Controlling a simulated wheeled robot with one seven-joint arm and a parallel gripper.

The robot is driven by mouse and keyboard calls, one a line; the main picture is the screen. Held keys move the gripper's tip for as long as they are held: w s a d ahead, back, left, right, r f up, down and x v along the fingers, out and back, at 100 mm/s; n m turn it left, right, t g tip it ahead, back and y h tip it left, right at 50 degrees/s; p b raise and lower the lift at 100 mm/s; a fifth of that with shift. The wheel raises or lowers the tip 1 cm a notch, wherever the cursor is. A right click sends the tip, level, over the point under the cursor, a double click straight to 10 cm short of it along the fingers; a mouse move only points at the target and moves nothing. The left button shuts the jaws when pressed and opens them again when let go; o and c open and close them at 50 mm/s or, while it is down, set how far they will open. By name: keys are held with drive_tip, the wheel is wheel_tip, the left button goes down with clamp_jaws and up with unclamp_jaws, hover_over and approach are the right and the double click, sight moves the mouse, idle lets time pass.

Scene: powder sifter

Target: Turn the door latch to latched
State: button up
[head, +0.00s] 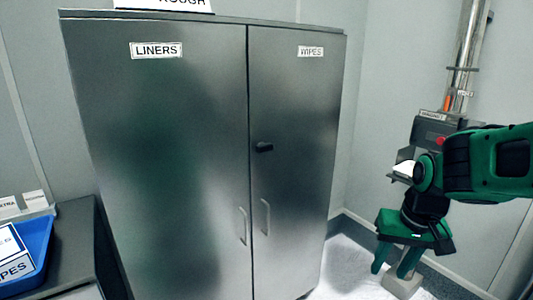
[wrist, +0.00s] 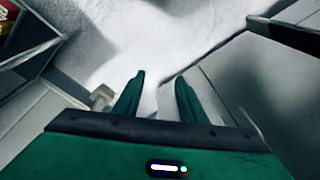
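The door latch (head: 263,147) is a small black handle on the right door (head: 292,90) of a grey metal cabinet. It lies roughly horizontal, near the seam between the doors. Both doors look closed. My gripper (head: 393,268) is right of the cabinet, well away from the latch and lower than it, pointing down. In the wrist view its two green fingers (wrist: 159,78) are spread apart with nothing between them. The latch cannot be made out in the wrist view.
The left door (head: 150,130) is labelled LINERS, the right WIPES. Two vertical pull handles (head: 243,226) sit low at the seam. A blue bin (head: 42,252) stands on a side counter at left. Equipment with a red button (head: 440,141) and pipes stands behind my arm.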

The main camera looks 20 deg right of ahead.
drive_tip(key=w+a+t+y, duration=0.1)
drive_tip(key=w+a+t, duration=0.25)
drive_tip(key=w, duration=0.65)
drive_tip(key=m+t+y, duration=0.5)
drive_tip(key=m+t, duration=0.4)
drive_tip(key=t, duration=0.3)
approach(266, 150)
drive_tip(key=x, duration=0.9)
drive_tip(key=shift+w+d+r, duration=0.1)
drive_tip(key=shift+w, duration=0.05)
clamp_jaws()
